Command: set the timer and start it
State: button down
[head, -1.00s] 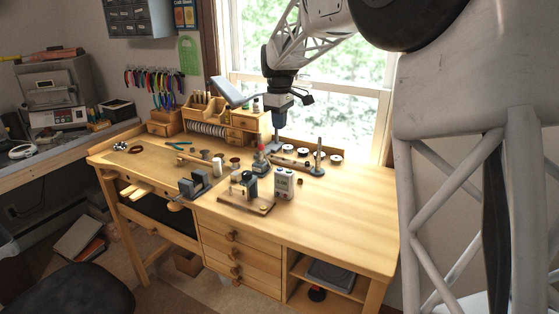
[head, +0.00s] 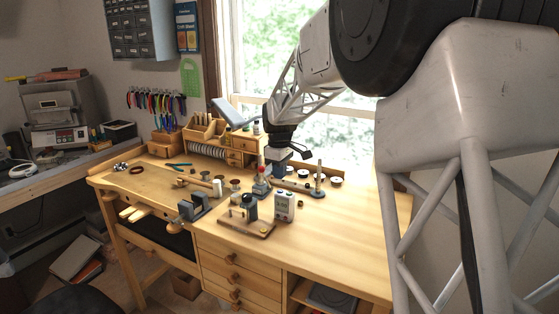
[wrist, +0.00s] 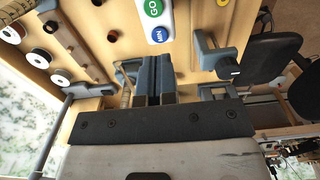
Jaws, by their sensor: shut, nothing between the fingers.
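The timer (head: 285,206) is a small pale box standing upright on the workbench, right of a wooden board. In the wrist view the timer (wrist: 154,24) shows at the top edge with a green GO button (wrist: 153,7) and a blue MIN button (wrist: 160,34). Its display is out of that view, and too small to read in the head view. My gripper (wrist: 153,58) is shut and empty, its fingertips just short of the MIN button in the picture. I cannot tell the gap in depth. In the head view my gripper (head: 277,169) is above and behind the timer.
A wooden board with a small device (head: 248,215) stands left of the timer, and a red-topped bottle (head: 262,183) behind it. A rod on a base (head: 319,180) and several spools lie behind right. A grey vise (head: 195,207) is further left. The bench's right side (head: 350,240) is clear.

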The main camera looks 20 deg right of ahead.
aim_at(280, 191)
jog(key=shift+f, duration=2.3)
jog(key=shift+s+f, duration=0.2)
jog(key=shift+f, duration=1.1)
jog(key=shift+r, duration=0.1)
notch_tip(280, 191, up, 16)
jog(key=shift+w, duration=0.25)
jog(key=shift+s+r, duration=0.1)
jog(key=shift+r, duration=0.1)
